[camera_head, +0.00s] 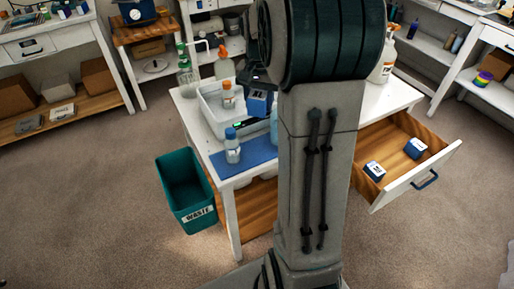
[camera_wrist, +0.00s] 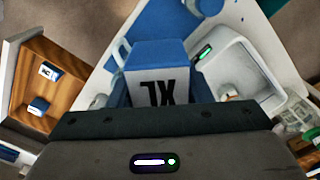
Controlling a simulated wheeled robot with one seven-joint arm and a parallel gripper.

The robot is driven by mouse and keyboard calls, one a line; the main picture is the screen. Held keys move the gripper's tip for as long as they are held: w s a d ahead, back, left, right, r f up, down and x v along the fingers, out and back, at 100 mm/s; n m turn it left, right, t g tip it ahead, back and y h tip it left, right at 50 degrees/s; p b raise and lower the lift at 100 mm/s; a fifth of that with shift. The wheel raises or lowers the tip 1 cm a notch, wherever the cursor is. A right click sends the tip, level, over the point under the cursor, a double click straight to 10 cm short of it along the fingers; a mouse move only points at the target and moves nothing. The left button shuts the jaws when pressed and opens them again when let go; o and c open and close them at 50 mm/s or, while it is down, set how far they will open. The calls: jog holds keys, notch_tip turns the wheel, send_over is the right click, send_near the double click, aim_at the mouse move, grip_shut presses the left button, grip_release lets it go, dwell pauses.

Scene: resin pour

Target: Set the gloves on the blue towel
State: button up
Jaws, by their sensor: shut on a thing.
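In the head view the held glove box (camera_head: 258,103) shows just left of my arm, in front of the white tray. The blue towel (camera_head: 262,149) lies flat on the white table's front part, partly hidden by my arm. It also shows in the wrist view (camera_wrist: 160,20), beyond the box. The gap between box and towel is hard to judge.
A blue-capped bottle (camera_head: 232,147) stands at the towel's left side. The white tray (camera_head: 208,112) behind holds an orange-capped bottle (camera_head: 228,96). An open drawer (camera_head: 408,182) at right holds two small blue-and-white boxes. A green waste bin (camera_head: 187,190) stands left of the table.

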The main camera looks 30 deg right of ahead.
send_over(260, 150)
notch_tip(260, 150, down, 12)
jog(key=shift+s+r, duration=0.1)
jog(key=shift+f, duration=2.6)
jog(key=shift+f, duration=0.2)
jog(key=o, duration=1)
jog(key=shift+r, duration=0.15)
